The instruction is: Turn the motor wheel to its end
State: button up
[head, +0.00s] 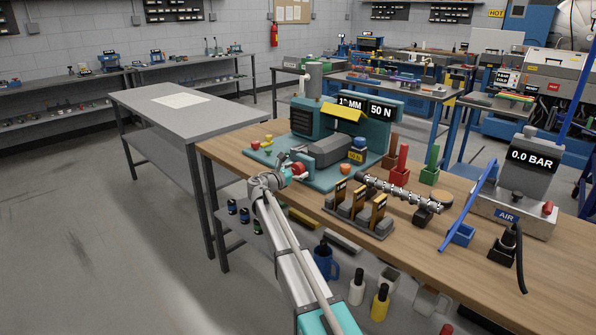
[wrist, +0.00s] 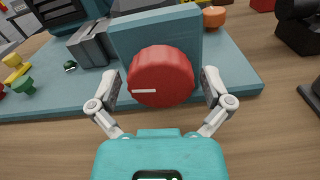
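The red motor wheel (wrist: 165,72) faces the camera in the wrist view, on the front of a teal-grey block. A white mark on its face points left. My gripper (wrist: 161,80) is open, with one finger on each side of the wheel and a visible gap on both sides. In the head view the wheel (head: 298,169) shows at the front of the grey motor (head: 333,146), partly hidden by my gripper (head: 287,169). The motor sits on a teal machine base (head: 262,166) with "MM" and "50 N" displays.
The machine stands on a wooden bench (head: 455,232). Small yellow, red and green knobs (wrist: 24,85) lie left of the wheel. A row of levers (head: 358,210) and a metal screw shaft (head: 398,192) are to the right. A grey table (head: 150,115) stands at left.

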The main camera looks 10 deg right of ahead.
jog(key=c, duration=0.9)
jog(key=shift+m, duration=0.5)
jog(key=m, duration=0.2)
jog(key=shift+m, duration=0.3)
jog(key=m, duration=0.9)
jog(key=shift+w, duration=0.1)
jog(key=shift+r+m, duration=0.1)
jog(key=shift+m, duration=1.8)
